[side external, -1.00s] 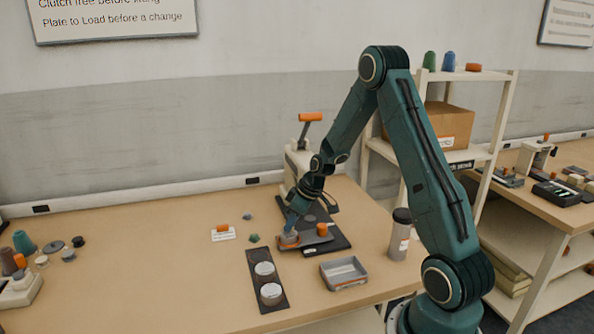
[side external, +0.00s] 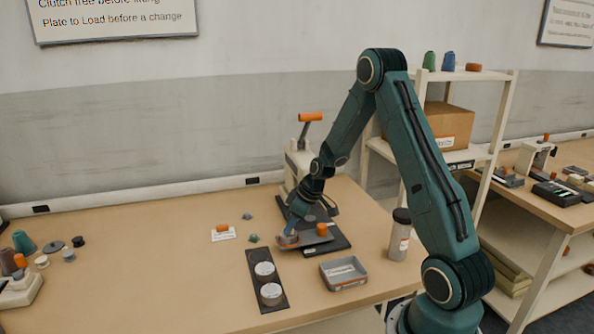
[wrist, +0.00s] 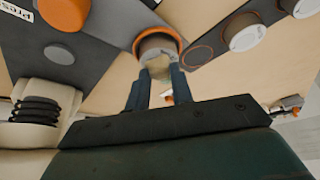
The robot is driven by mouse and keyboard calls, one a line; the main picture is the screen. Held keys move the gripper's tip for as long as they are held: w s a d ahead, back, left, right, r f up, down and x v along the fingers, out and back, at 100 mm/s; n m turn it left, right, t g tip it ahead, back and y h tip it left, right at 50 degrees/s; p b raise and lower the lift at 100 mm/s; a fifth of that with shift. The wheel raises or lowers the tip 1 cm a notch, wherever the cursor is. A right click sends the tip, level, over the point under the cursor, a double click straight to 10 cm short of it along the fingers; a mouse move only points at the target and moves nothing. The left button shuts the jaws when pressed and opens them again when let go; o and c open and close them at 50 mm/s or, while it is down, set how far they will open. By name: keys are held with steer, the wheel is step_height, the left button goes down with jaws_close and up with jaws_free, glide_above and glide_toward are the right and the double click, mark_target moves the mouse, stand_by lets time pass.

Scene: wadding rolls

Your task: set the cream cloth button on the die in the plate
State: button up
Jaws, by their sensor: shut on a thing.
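My gripper (wrist: 156,88) is shut on a small pale piece, the cream cloth button (wrist: 159,66), pinched between the two blue-grey fingertips. It is right at the die (wrist: 157,42), a cup with an orange-brown rim. I cannot tell whether the button touches the die. The dark plate (wrist: 100,42) of the press carries the die, an orange knob (wrist: 65,12) and a grey disc (wrist: 59,54). In the side view my gripper (side external: 289,238) is low over the plate's left end, and the button there is too small to make out.
The press (side external: 299,163) with its orange-topped lever stands behind. A dark mat (side external: 256,284) with two pale round pieces lies in front. A grey tray (side external: 343,274) and a dark-capped bottle (side external: 399,236) are to the right.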

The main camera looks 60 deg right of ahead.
stand_by(0.3)
steer(key=o, duration=1.5)
steer(key=shift+r, duration=0.1)
steer(key=shift+r, duration=3.95)
